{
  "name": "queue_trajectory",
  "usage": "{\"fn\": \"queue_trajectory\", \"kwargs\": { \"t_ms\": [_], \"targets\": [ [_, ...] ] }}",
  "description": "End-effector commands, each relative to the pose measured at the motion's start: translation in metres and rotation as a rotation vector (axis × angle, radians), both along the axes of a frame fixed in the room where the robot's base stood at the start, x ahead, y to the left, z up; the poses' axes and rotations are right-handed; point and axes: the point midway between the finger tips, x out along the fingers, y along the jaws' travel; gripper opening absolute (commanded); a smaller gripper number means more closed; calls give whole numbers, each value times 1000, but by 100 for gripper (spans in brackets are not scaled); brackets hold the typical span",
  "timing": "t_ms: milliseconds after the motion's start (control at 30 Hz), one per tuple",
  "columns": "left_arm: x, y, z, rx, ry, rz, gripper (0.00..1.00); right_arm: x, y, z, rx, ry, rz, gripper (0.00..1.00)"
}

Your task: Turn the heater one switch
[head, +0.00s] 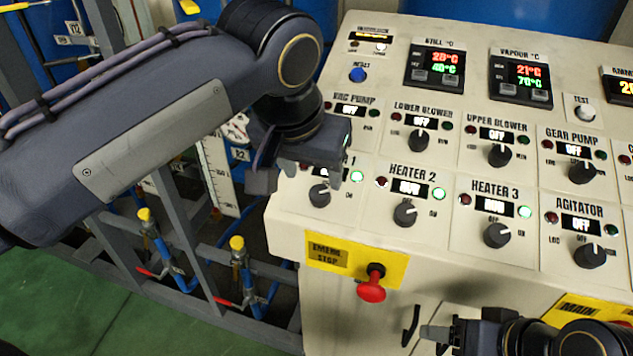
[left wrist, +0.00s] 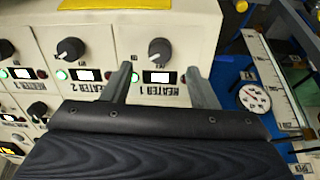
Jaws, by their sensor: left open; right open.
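The heater one switch is a dark round knob (head: 319,195) at the left end of the heater row on the cream panel. Its label is mostly hidden by my left gripper in the head view, but "HEATER 1" reads upside down in the left wrist view, below the knob (left wrist: 162,50). My left gripper (head: 303,176) is open just above this knob in the head view. In the left wrist view its fingers (left wrist: 160,70) straddle the heater 1 display, with the knob just beyond the tips. Contact cannot be seen. My right gripper (head: 425,332) is open and empty at the bottom.
The Heater 2 knob (head: 405,213) and Heater 3 knob (head: 497,235) sit to the right. A red emergency stop (head: 372,285) projects below on a yellow plate. Blower and pump knobs fill the row above. Pipes with yellow-topped valves (head: 237,243) stand left of the panel.

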Motion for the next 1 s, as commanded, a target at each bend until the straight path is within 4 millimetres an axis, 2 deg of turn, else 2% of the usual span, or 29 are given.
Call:
{"fn": "queue_trajectory", "kwargs": {
  "t_ms": [100,333,500,733,1000],
  "targets": [
    [7,-2,-21,3,5,0,53,0,0,-1,0,0,0,65],
    [18,-7,-50,0,3,1,53,0,0,0,0,0,0,65],
    [22,-8,-58,-2,2,0,53,0,0,1,0,0,0,65],
    [22,-8,-58,-3,1,0,53,0,0,1,0,0,0,65],
    [22,-8,-58,-3,1,0,18,0,0,0,0,0,0,65]
  ]
}}
